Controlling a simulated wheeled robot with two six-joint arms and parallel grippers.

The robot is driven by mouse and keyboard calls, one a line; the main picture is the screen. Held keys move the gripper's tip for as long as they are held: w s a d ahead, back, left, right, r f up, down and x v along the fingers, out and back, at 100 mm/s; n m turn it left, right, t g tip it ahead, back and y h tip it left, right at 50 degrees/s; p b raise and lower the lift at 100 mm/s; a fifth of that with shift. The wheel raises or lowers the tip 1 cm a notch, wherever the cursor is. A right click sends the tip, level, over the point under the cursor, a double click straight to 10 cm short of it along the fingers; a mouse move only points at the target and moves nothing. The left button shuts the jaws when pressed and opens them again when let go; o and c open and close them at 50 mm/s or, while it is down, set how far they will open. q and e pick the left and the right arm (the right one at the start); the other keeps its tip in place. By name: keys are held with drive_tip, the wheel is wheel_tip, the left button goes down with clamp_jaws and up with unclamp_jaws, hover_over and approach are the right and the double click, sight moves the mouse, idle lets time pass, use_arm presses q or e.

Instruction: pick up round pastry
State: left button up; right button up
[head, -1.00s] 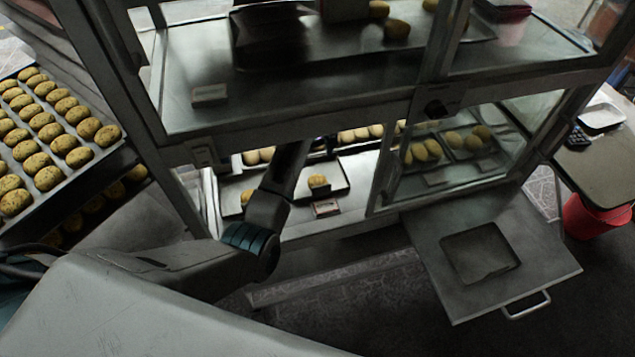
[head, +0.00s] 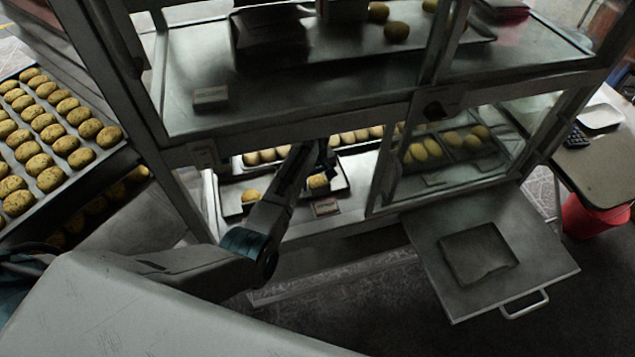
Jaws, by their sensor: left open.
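Round golden pastries sit in the lower compartment of a glass display cabinet (head: 300,110). A row of several pastries (head: 355,136) lies behind. My left arm reaches into the lower compartment, and my left gripper (head: 328,160) is open just above and behind the pastry at the tray's right. Its fingertips are small and dark, partly hidden by the frame above. My right gripper is not in view.
A metal frame post (head: 388,165) stands right of the opening, and a shelf edge (head: 290,130) runs above my arm. A small label (head: 326,207) stands before the tray. An open metal panel (head: 545,255) hangs at right. A large pastry tray (head: 105,155) is at left.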

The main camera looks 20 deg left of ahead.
use_arm(q)
drive_tip(key=c, duration=0.8)
drive_tip(key=shift+o, duration=0.2)
drive_tip(key=shift+r, duration=0.15)
